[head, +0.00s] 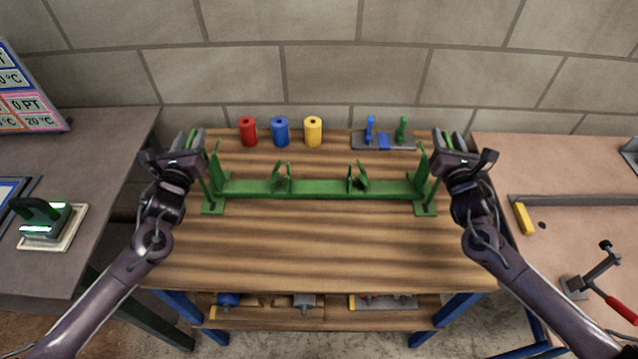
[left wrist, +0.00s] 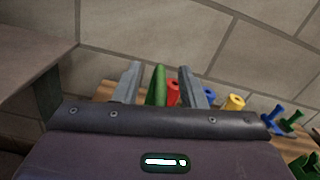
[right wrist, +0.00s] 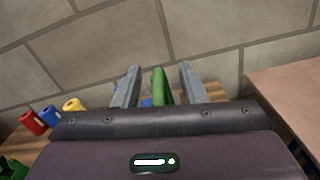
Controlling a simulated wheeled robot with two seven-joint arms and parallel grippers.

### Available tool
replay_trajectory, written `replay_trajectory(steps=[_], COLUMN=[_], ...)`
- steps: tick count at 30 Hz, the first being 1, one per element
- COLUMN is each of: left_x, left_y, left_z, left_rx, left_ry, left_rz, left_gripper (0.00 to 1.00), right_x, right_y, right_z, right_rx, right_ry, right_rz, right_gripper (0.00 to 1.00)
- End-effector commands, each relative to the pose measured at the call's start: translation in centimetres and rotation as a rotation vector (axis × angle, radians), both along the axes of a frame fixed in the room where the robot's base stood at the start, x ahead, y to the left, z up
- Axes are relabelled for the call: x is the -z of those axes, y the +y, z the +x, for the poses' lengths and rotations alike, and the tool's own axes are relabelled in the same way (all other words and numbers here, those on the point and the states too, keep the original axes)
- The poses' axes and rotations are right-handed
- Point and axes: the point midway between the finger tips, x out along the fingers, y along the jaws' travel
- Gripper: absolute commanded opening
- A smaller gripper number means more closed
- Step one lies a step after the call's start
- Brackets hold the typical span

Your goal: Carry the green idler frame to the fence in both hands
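The green idler frame (head: 320,189) stands on the wooden workbench, a long bar with an upright at each end and two pairs of brackets between. My left gripper (head: 190,138) is at its left upright. In the left wrist view, a green plate (left wrist: 157,86) stands between the open fingers, with gaps either side. My right gripper (head: 448,140) is at the right upright. In the right wrist view, the green plate (right wrist: 160,86) is likewise between open fingers, with gaps. A grey rail (head: 580,200), possibly the fence, lies on the right-hand table.
Red (head: 248,131), blue (head: 280,131) and yellow (head: 313,130) rollers stand behind the frame. A grey plate with blue and green brackets (head: 384,142) is at the back right. The bench front (head: 320,245) is clear. A yellow block (head: 523,218) touches the rail's left end.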

Motion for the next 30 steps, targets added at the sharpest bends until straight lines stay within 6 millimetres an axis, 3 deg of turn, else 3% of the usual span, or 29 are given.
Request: replay_trajectory(steps=[9,18,30], left_x=[0.04,0.03,0.02], left_y=[0.00,0.01,0.00], left_z=[0.20,0.19,0.18], left_rx=[0.000,0.000,-0.001], left_ry=[0.001,0.001,0.001], left_rz=[0.000,0.000,0.000], left_gripper=[0.37,0.00,0.00], right_x=[0.01,0.00,0.00], right_y=[0.06,0.04,0.06], right_z=[0.21,0.19,0.18], right_rx=[-0.001,-0.001,-0.001], right_ry=[0.000,0.000,0.000], right_rz=[0.001,0.001,0.001], right_gripper=[0.38,0.00,0.00])
